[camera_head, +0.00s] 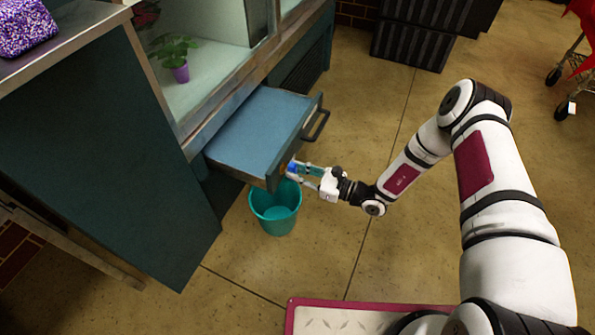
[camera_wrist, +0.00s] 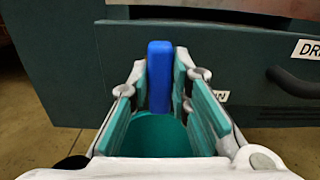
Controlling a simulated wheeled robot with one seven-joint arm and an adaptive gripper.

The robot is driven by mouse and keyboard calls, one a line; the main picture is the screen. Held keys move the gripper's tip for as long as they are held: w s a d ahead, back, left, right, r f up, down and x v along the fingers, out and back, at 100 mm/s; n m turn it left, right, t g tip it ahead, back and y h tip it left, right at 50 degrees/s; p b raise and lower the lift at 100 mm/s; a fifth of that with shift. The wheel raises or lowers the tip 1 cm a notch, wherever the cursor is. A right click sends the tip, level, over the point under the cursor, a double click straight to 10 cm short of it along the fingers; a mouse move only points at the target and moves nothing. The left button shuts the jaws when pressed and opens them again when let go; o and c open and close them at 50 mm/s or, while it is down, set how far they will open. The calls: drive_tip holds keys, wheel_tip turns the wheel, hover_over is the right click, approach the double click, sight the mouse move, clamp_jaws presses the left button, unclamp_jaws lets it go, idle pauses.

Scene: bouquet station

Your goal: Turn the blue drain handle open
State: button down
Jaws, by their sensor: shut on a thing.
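The blue drain handle (camera_head: 292,167) sits at the front lower corner of the pulled-out teal unit (camera_head: 258,130). In the wrist view the blue handle (camera_wrist: 160,75) stands upright as a long bar between my fingers. My gripper (camera_head: 302,172) reaches it from the right in the head view. Its teal-padded fingers also show in the wrist view (camera_wrist: 161,90), one on each side of the bar, and are shut on it. The handle's lower end and its mount are hidden.
A teal bucket (camera_head: 275,212) stands on the floor just below the handle. A black pull handle (camera_head: 316,124) sticks out of the unit's front. A potted plant (camera_head: 178,55) is on the shelf behind. A red-edged mat (camera_head: 350,318) lies near my base. The floor to the right is mostly free.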

drive_tip(key=n+p, duration=0.1)
drive_tip(key=n, duration=0.3)
drive_tip(key=shift+s, duration=0.15)
drive_tip(key=shift+s+a+f+n+p, duration=0.1)
drive_tip(key=shift+n+p, duration=1.2)
drive_tip(key=shift+n, duration=0.95)
drive_tip(key=shift+s+d+f+n+p, duration=0.15)
drive_tip(key=shift+n+p, duration=1.15)
drive_tip(key=shift+n, duration=0.9)
drive_tip(key=shift+w+a+f+n+p, duration=0.15)
drive_tip(key=shift+n+p, duration=1.15)
drive_tip(key=shift+n, duration=0.95)
drive_tip(key=shift+s, duration=0.1)
drive_tip(key=c, duration=1.5)
unclamp_jaws()
